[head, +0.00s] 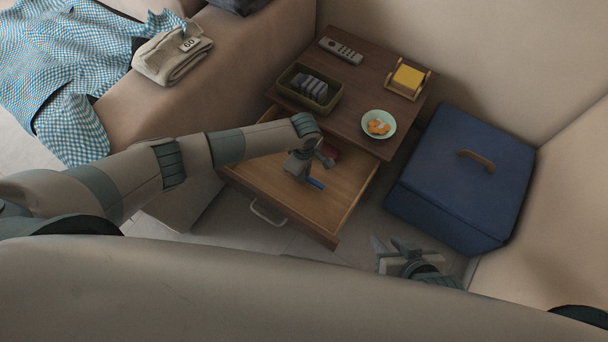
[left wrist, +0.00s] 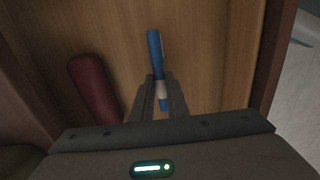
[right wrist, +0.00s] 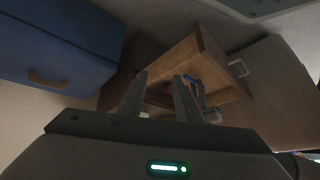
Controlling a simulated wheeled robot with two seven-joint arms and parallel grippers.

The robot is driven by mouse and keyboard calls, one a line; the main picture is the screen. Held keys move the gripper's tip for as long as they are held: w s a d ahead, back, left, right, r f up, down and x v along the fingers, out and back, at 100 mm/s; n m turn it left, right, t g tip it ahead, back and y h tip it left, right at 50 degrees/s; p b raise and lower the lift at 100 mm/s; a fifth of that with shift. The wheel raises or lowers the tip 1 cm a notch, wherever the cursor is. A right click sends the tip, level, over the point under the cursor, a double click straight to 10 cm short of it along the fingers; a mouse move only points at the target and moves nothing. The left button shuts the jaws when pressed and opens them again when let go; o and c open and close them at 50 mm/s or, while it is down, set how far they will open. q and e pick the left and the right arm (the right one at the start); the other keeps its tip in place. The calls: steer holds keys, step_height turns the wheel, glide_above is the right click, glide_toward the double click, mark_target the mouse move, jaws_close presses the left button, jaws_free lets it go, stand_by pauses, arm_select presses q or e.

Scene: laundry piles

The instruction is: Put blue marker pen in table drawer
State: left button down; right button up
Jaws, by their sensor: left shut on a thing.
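The blue marker pen (left wrist: 155,50) is between the fingers of my left gripper (left wrist: 160,95), which is shut on it. In the head view, my left gripper (head: 297,172) is inside the open table drawer (head: 338,190), and the blue end of the pen (head: 315,183) sticks out beside it. The pen is at or just above the drawer floor; I cannot tell if it touches. My right gripper (head: 384,248) is empty and open, low in front of the blue box, away from the drawer. Its parted fingers also show in the right wrist view (right wrist: 160,95).
A dark red case (left wrist: 92,88) lies in the drawer beside the pen. The wooden table (head: 350,88) holds a remote (head: 341,50), a tray with grey items (head: 284,92), a bowl (head: 378,125) and a yellow note holder (head: 407,80). A blue box (head: 470,165) stands right of it.

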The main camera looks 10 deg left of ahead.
arm_select(q)
steer(key=shift+f, duration=1.1)
arm_select(e)
steer(key=shift+w+a+r, duration=0.2)
steer(key=shift+a+r, duration=0.05)
steer(key=shift+a, duration=0.1)
arm_select(q)
steer(key=shift+f, duration=0.1)
arm_select(e)
steer(key=shift+f, duration=0.15)
arm_select(q)
steer(key=c, duration=1.7)
jaws_free()
arm_select(e)
steer(key=shift+w+t, duration=0.1)
steer(key=shift+t, duration=0.2)
